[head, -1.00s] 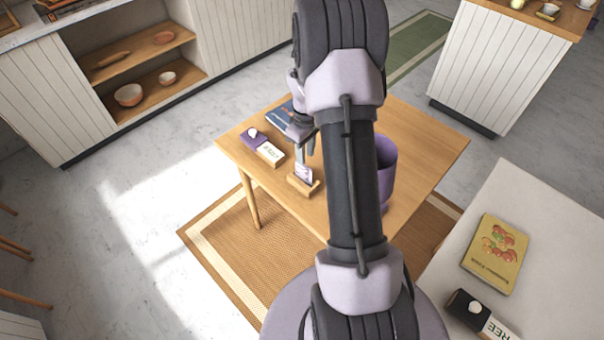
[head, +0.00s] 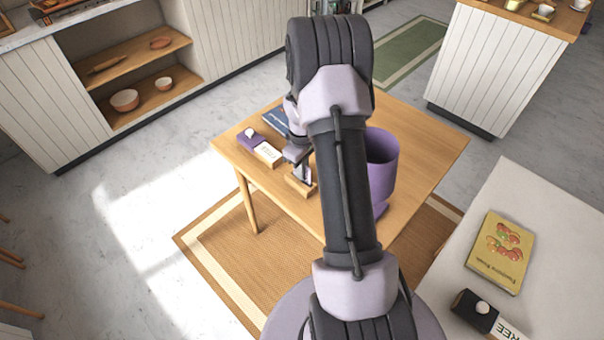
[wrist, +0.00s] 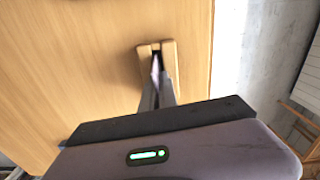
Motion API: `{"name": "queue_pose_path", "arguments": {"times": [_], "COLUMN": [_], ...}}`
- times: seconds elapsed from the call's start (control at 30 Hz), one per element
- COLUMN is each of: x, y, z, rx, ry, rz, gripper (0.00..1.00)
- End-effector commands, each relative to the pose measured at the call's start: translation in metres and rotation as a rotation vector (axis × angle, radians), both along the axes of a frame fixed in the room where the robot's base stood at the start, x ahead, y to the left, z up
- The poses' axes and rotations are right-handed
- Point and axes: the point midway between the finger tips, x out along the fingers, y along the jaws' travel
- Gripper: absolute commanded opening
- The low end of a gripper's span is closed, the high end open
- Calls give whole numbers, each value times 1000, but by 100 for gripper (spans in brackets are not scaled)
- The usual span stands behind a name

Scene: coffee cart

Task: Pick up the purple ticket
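The purple ticket (wrist: 155,65) stands in a small wooden holder (wrist: 169,49) on the wooden table. In the wrist view the ticket shows nearly edge-on as a thin pale purple strip. My gripper (wrist: 157,88) is down at the ticket, its two fingers close together with the ticket's edge between them; it looks shut on the ticket. In the head view the holder (head: 301,188) is near the table's front left edge, and my gripper (head: 301,172) covers most of the ticket. The ticket is still in the holder's slot.
A purple bin (head: 381,170) stands right of the holder, partly behind my arm. A purple-and-white block (head: 258,147) and a blue book (head: 275,122) lie left and behind. A pale counter with a yellow book (head: 498,250) is at right.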

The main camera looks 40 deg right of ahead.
Motion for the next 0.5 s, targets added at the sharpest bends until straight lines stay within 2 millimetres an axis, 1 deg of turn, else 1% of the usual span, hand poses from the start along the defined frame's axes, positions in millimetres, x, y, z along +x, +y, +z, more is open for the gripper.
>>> {"name": "queue_pose_path", "arguments": {"times": [0.27,0.37,0.5], "x": [0,0,0], "y": [0,0,0], "z": [2,11,34], "rx": [0,-1,-2], "ry": [0,-1,-1], "rz": [0,0,0], "gripper": [0,0,0]}}
